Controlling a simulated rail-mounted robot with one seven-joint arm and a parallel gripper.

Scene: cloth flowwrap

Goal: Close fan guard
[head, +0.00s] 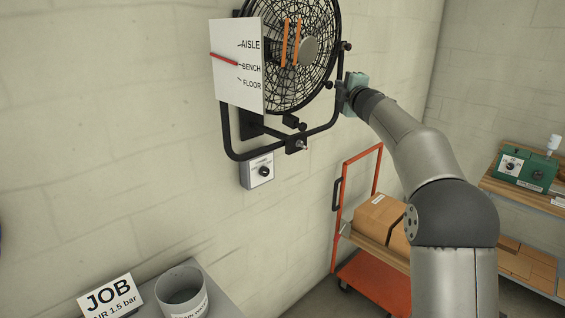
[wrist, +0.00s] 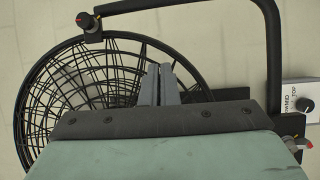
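The fan (head: 305,45) hangs on the wall in a black tubular bracket, with a round black wire guard (head: 329,72) around it. Two orange strips (head: 291,42) cross its front near a grey hub. In the head view my gripper (head: 343,90) is at the guard's lower right edge, beside the bracket. In the wrist view the guard (wrist: 62,92) fills the left and middle. The two grey fingers of my gripper (wrist: 159,72) lie close together over the mesh, with nothing visible between them. I cannot tell whether they touch the guard, or how far the guard stands open.
A white AISLE/BENCH/FLOOR sign (head: 238,89) with a red pointer at BENCH covers the fan's left side. A control box with a black knob (head: 258,171) is below the bracket. An orange cart (head: 370,283) with cartons and a shelf with a green box (head: 525,166) stand right.

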